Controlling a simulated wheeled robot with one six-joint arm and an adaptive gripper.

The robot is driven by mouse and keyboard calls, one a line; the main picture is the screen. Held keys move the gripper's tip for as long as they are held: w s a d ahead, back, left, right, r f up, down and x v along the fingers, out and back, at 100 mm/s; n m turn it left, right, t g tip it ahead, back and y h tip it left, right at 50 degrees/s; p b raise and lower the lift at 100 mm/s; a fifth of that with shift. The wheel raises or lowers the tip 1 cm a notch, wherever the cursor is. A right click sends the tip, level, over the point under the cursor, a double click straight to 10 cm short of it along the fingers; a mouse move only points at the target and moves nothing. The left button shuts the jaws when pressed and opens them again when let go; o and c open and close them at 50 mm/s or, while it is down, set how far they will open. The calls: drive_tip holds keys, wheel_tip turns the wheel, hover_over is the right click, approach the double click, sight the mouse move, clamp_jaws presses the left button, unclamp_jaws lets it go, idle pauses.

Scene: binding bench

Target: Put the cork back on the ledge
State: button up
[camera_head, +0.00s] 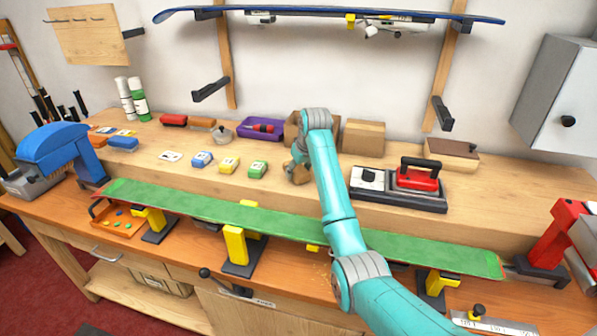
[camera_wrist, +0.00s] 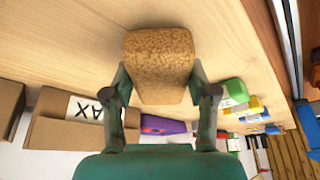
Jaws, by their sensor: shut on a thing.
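The cork (camera_wrist: 160,62) is a speckled brown block between the two fingers of my gripper (camera_wrist: 160,84) in the wrist view. My gripper is shut on it from both sides. In the head view, the cork (camera_head: 299,174) shows partly at the end of my arm, over the raised wooden ledge (camera_head: 490,196). The arm hides part of it and of my gripper there. The cork is low over the ledge surface; I cannot tell whether it touches.
Wax blocks (camera_head: 229,165) lie left of the cork. A purple tray (camera_head: 260,129) and cardboard boxes (camera_head: 363,136) stand behind. A red-handled iron (camera_head: 417,175) on a dark base is to the right. A green snowboard-like board (camera_head: 200,207) lies in front. The ledge's right end is clear.

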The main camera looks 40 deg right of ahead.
drive_tip(key=shift+f, duration=0.3)
drive_tip(key=o, duration=1.1)
drive_tip(key=v, duration=1.2)
drive_tip(key=shift+r, duration=0.1)
